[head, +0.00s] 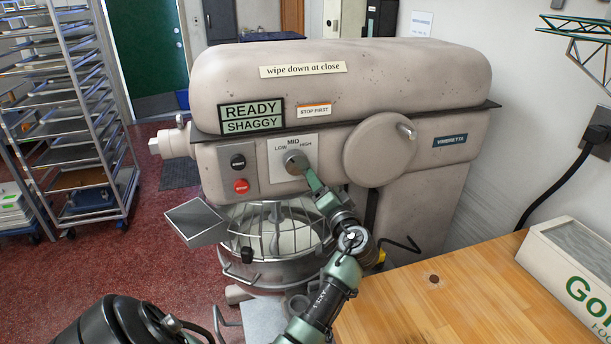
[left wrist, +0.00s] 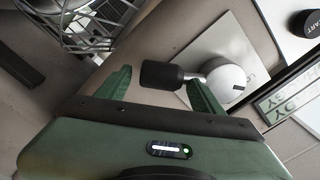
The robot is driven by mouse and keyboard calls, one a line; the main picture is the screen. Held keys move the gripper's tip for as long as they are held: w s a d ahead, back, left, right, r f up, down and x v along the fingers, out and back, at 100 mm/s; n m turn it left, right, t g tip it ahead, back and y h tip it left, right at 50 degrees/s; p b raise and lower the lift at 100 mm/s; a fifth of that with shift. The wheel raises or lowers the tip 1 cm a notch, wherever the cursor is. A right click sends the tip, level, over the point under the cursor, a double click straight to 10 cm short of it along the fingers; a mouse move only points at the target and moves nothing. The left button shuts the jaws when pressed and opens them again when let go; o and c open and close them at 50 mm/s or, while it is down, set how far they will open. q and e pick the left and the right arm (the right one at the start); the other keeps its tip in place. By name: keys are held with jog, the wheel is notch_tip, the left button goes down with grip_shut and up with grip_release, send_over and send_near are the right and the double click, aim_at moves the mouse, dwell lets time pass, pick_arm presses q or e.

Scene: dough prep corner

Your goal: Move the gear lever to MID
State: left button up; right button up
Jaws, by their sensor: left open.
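The gear lever's round metal hub (head: 295,161) sits on a pale plate marked LOW, MID and HIGH on the mixer's front. In the left wrist view the hub (left wrist: 228,82) carries a dark mark on the side of the partly seen LOW label, and its black handle (left wrist: 161,75) points the opposite way. My left gripper (head: 305,174) is at the lever, below and right of the hub, and covers the handle in the head view. In the left wrist view my left gripper (left wrist: 161,86) is open, with the handle between its fingertips, not clamped. My right gripper is not in view.
The mixer (head: 330,80) has a READY / SHAGGY display (head: 252,116) and a red stop button (head: 241,186) left of the lever. A round cover (head: 375,150) bulges to the right. A wire-guarded bowl (head: 270,240) lies below. A wooden table (head: 460,300) stands at right.

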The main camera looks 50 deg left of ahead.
pick_arm(q)
jog(key=c, duration=0.8)
grip_shut()
jog(key=shift+s+a+f+m+p, duration=0.2)
jog(key=shift+s+m+p, duration=0.15)
jog(key=shift+m+p, duration=0.35)
jog(key=shift+s+a+f+m+p, duration=0.15)
jog(key=shift+s+f+m+p, duration=0.15)
jog(key=shift+m, duration=0.2)
jog(key=shift+f, duration=0.1)
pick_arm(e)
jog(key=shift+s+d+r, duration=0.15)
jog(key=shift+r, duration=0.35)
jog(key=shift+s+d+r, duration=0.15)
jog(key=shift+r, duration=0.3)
